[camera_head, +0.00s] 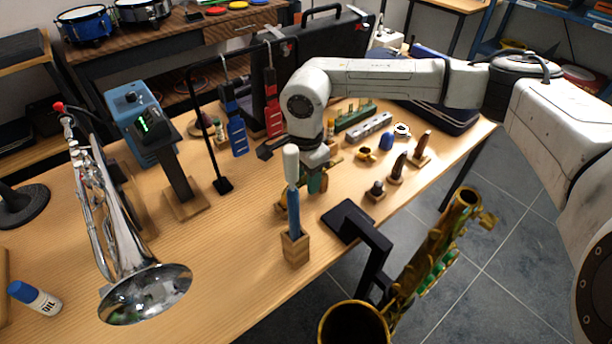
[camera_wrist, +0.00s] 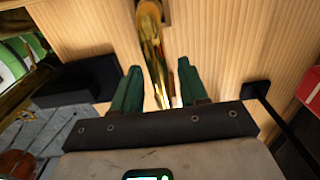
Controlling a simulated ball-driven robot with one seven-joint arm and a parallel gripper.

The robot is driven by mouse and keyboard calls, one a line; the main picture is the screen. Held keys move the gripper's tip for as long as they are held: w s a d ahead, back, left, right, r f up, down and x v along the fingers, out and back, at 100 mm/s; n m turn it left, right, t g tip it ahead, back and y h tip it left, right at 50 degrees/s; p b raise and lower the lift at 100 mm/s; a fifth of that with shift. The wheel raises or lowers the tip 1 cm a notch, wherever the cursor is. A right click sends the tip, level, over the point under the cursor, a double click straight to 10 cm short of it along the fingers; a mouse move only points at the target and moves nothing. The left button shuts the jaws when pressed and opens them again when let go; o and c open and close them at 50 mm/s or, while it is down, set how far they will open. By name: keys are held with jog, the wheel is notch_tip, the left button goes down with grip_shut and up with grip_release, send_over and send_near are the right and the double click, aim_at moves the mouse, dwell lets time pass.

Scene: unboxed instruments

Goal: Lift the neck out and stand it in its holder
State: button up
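The neck is a curved, shiny brass tube (camera_wrist: 152,45) in the wrist view. It runs from the top edge down between the two green fingers of my gripper (camera_wrist: 158,85). Gaps show between the neck and both fingers, so my gripper is open around it and not closed on it. In the head view, my gripper (camera_head: 316,182) is low over the front part of the table, and it and the blue swab hide most of the neck. A small wooden block shows at the neck's top end in the wrist view. I cannot tell which block is the neck's holder.
A blue swab with a white top (camera_head: 292,195) stands in a wooden block (camera_head: 295,249) in front of my gripper. A black stand (camera_head: 346,222) is at the table edge by the saxophone (camera_head: 436,240). A trumpet (camera_head: 115,225) is at left. Mouthpieces (camera_head: 397,167) stand at right.

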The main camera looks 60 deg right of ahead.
jog(key=shift+o, duration=0.9)
notch_tip(320, 180, up, 11)
dwell(0.4)
